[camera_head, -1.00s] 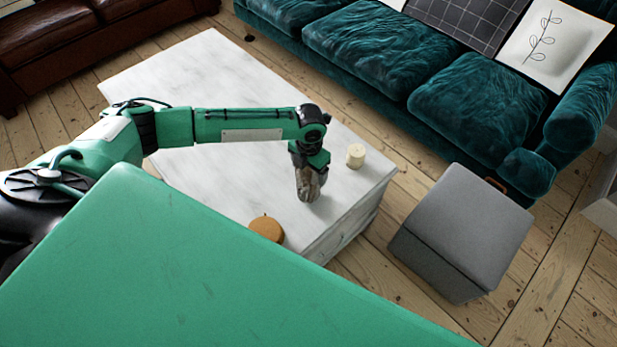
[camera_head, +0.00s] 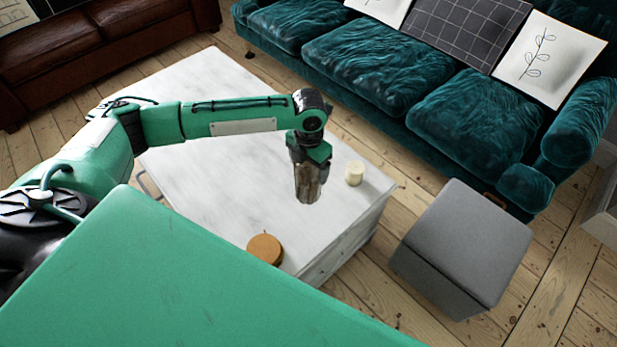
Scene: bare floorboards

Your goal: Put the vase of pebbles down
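The vase of pebbles (camera_head: 308,188) is a small brownish-grey cylinder below my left gripper (camera_head: 309,168) in the head view. My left gripper points down over the white marble-topped table (camera_head: 215,195) and appears shut on the upper part of the vase, hiding its rim. The vase looks roughly upright. Its lower end shows against the tabletop near the right end, but I cannot tell whether it touches the surface. My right gripper is not in view.
A cream candle (camera_head: 354,173) stands right of the vase on the table. A round orange-brown object (camera_head: 265,248) sits at the near edge. A grey ottoman (camera_head: 460,245) and a teal sofa (camera_head: 400,80) stand beyond. The tabletop left of the vase is clear.

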